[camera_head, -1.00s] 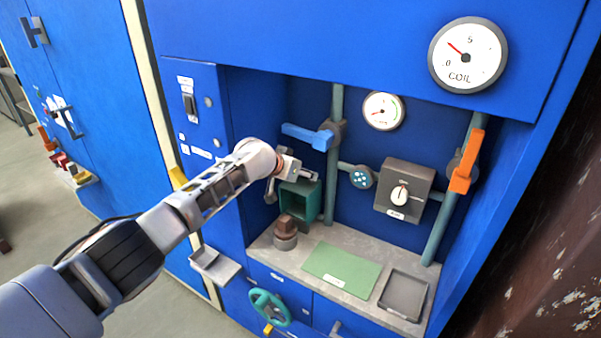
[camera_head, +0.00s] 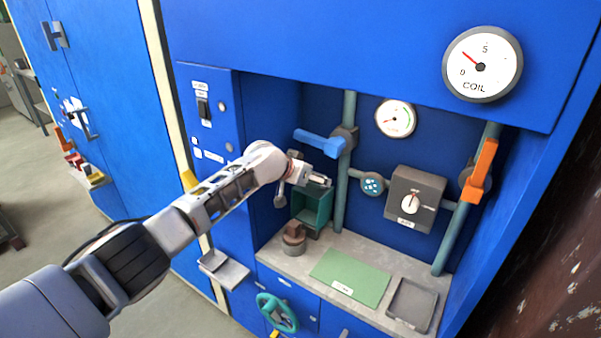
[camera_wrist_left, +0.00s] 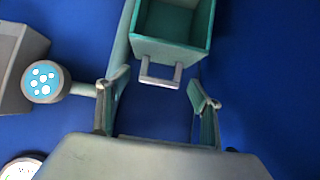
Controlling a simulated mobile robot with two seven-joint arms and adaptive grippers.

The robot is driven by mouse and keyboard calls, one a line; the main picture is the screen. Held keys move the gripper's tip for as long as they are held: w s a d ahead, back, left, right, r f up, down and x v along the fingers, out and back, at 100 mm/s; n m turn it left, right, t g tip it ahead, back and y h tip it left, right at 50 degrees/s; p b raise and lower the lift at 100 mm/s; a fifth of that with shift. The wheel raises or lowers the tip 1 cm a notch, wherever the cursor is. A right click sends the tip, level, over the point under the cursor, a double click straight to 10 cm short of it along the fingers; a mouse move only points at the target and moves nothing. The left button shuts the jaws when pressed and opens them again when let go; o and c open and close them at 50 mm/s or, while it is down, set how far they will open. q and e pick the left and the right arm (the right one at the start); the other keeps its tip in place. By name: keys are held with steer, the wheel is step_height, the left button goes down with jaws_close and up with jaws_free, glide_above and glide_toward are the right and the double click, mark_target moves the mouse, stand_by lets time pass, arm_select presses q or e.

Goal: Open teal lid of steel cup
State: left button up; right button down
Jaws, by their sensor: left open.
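A teal open-fronted box (camera_head: 314,207) is mounted low on the back wall of the blue recess. In the left wrist view the teal box (camera_wrist_left: 172,35) shows its open inside, with a grey bar handle (camera_wrist_left: 160,75) at its near edge. My left gripper (camera_head: 326,181) is open just above the box. In the left wrist view its fingers (camera_wrist_left: 160,97) stand apart on either side of the handle's line, with nothing visible between them. My right gripper is not in view.
A blue lever (camera_head: 318,141) and pipe are close above and behind the gripper. A grey and brown piece (camera_head: 294,239) stands on the counter below. A green mat (camera_head: 350,276) and grey tray (camera_head: 412,304) lie to the right. A knob box (camera_head: 416,198) is on the wall.

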arm_select(q)
steer(key=v, duration=1.1)
steer(key=shift+s+r, duration=0.15)
steer(key=shift+r, duration=0.05)
steer(key=s+a+f+n+t, duration=0.1)
steer(key=s+a+f, duration=0.1)
steer(key=s+f, duration=0.8)
steer(key=s+a+f+n, duration=0.1)
steer(key=s+a+f, duration=0.35)
steer(key=f, duration=0.85)
steer(key=s+a+f+y, duration=0.1)
steer(key=s+a+f, duration=0.2)
steer(key=s+a, duration=0.2)
steer(key=s+a+f+t+y, duration=0.1)
steer(key=s+a+f, duration=0.3)
steer(key=s, duration=0.8)
steer(key=s+a+f+y, duration=0.1)
steer(key=s+a+f, duration=0.3)
steer(key=s, duration=0.4)
steer(key=shift+s+a+f+n, duration=0.2)
steer(key=shift+a+n, duration=0.2)
steer(key=shift+a, duration=0.45)
